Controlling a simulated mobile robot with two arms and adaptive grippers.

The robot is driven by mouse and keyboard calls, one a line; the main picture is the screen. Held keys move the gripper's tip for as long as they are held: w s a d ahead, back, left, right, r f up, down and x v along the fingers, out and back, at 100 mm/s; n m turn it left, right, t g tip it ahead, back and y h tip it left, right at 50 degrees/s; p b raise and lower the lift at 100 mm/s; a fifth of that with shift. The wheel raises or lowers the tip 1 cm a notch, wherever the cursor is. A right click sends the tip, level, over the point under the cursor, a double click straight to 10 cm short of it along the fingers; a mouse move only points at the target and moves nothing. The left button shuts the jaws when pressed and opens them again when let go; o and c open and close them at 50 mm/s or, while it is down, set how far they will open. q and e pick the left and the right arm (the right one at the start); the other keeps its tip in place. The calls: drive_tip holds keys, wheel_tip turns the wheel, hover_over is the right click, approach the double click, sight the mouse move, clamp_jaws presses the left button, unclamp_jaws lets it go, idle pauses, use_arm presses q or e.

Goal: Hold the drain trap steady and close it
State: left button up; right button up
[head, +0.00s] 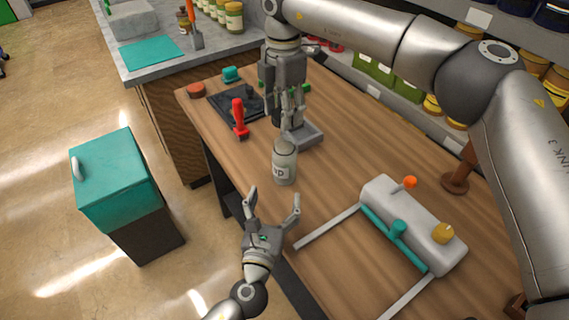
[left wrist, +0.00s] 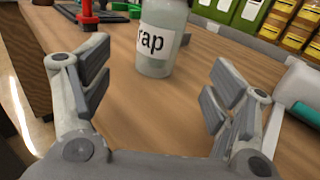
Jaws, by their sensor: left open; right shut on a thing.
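The drain trap (head: 284,166) is a translucent grey jar with a white label, standing upright on the wooden table near its left edge. Its lower part and the letters "rap" show in the left wrist view (left wrist: 158,42), where its top is cut off. My left gripper (head: 272,197) is open and empty, on the near side of the trap with a gap between them. In the left wrist view the trap stands ahead, between the spread fingers (left wrist: 160,88). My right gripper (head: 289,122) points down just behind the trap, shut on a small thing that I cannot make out.
A grey flat stand (head: 308,136) is behind the trap. A red-handled tool (head: 239,117) and a black tray (head: 228,107) lie further back. A grey pump-like unit (head: 415,222) with teal, orange and yellow parts stands at the right. The wood between my left gripper and the trap is clear.

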sight(285, 163)
use_arm(q)
drive_tip(key=w, duration=0.4)
drive_tip(key=w+d, duration=0.1)
drive_tip(key=w, duration=0.3)
drive_tip(key=w+d, duration=0.1)
drive_tip(key=w, duration=0.3)
drive_tip(key=shift+w+d+f, duration=0.1)
drive_tip(key=shift+d, duration=0.1)
use_arm(e)
drive_tip(key=shift+w+d+f, duration=0.1)
drive_tip(key=shift+w+f, duration=0.05)
drive_tip(key=shift+w, duration=0.1)
use_arm(q)
drive_tip(key=shift+c, duration=0.5)
drive_tip(key=c, duration=1.5)
drive_tip(key=shift+o, duration=0.2)
use_arm(e)
drive_tip(key=shift+f, duration=2.5)
